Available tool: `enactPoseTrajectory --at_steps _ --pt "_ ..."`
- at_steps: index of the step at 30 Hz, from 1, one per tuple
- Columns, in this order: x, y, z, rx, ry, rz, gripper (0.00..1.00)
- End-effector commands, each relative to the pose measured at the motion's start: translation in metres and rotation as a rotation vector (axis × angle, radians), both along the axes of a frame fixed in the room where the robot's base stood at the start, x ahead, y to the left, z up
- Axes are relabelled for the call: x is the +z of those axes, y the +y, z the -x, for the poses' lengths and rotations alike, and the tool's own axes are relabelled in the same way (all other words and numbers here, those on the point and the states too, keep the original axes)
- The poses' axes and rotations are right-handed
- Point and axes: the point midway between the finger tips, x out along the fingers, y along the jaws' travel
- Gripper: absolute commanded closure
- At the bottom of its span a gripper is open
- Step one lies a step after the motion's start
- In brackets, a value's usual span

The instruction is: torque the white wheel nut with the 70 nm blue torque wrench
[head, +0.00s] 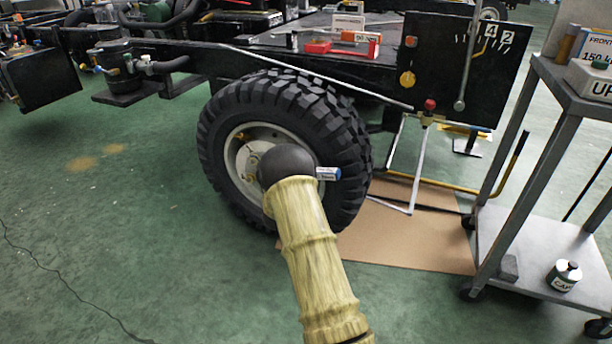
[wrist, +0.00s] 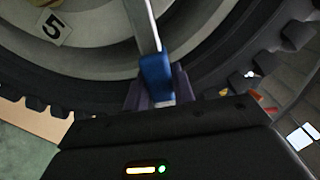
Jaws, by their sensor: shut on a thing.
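The blue torque wrench (wrist: 155,78) is between the fingers of my gripper (wrist: 156,92) in the wrist view. Its metal shaft runs up from the blue grip, in front of the wheel rim (wrist: 95,50). In the head view a blue end with a white label (head: 328,173) sticks out right of my arm, in front of the tyre (head: 290,105); its print is too small to read. The pale hub (head: 247,155) is partly hidden by my arm. I cannot make out the white wheel nut or whether the wrench head is on a nut.
A grey trolley (head: 535,240) with boxes stands at the right. A black panel marked 42 (head: 450,75) hangs on the chassis, with a yellow-handled bar (head: 500,185) below. A brown mat (head: 415,240) lies beside the wheel.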

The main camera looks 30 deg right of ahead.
Motion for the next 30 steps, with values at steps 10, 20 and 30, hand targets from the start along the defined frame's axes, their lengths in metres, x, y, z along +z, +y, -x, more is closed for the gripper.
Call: enactPoseTrajectory --at_steps 10,20,30 --pt "0.01 0.002 -0.002 0.0 0.031 0.029 1.0" --pt "0.02 0.003 -0.005 0.0 0.099 0.082 1.0" --pt "0.026 0.005 -0.007 0.0 0.155 0.125 1.0"
